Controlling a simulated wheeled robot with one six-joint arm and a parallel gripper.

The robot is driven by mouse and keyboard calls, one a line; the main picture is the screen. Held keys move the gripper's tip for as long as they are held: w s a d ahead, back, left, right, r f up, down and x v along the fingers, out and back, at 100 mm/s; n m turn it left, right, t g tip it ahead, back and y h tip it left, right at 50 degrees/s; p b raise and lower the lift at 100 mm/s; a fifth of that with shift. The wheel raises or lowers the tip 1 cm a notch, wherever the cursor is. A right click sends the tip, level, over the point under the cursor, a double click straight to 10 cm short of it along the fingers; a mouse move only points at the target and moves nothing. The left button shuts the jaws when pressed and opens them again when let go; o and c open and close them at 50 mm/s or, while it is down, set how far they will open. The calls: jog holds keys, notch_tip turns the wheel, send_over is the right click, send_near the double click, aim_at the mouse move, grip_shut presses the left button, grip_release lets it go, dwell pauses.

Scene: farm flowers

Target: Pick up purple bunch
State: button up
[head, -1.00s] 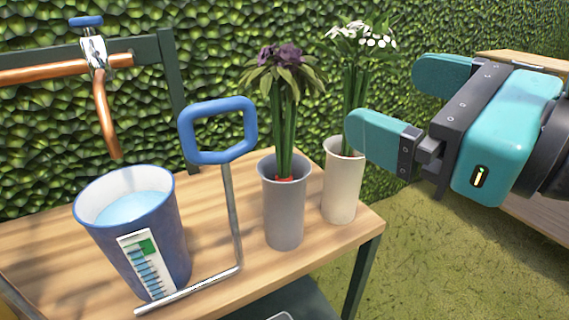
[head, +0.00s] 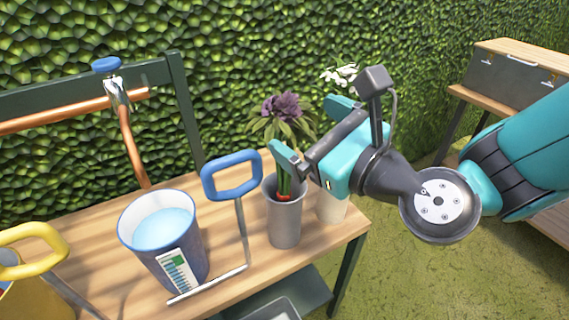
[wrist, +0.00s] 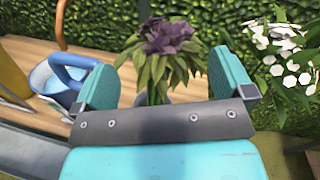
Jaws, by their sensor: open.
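The purple bunch (head: 281,113) stands upright in a grey vase (head: 285,222) on the wooden table. Its green stems have a red band near the vase mouth. My gripper (head: 308,130) is open at the right of the stems, and one finger overlaps them in the head view. In the wrist view the purple bunch (wrist: 166,40) shows between the two open fingers of my gripper (wrist: 163,82), with the stems mostly hidden behind the gripper body. I cannot tell whether a finger touches the stems.
A white bunch (head: 338,75) stands in a pale vase (head: 332,208) close behind my gripper. A blue bucket of water (head: 165,240) and a blue-handled metal tool (head: 232,176) are left of the grey vase. A copper tap pipe (head: 130,145) stands behind.

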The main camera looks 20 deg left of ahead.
aim_at(299, 122)
jog(key=p+x, duration=0.3)
jog(key=x, duration=0.1)
jog(key=shift+w+a+r+p, duration=0.15)
jog(key=shift+w+a+p, duration=0.1)
jog(key=shift+w+p, duration=0.1)
jog(key=shift+w+a+f, duration=0.2)
jog(key=shift+a+f, duration=0.05)
jog(key=shift+a, duration=0.1)
jog(key=c, duration=1.4)
notch_tip(299, 122, up, 20)
jog(key=p, duration=1)
jog(key=shift+c, duration=0.2)
jog(key=shift+r, duration=0.1)
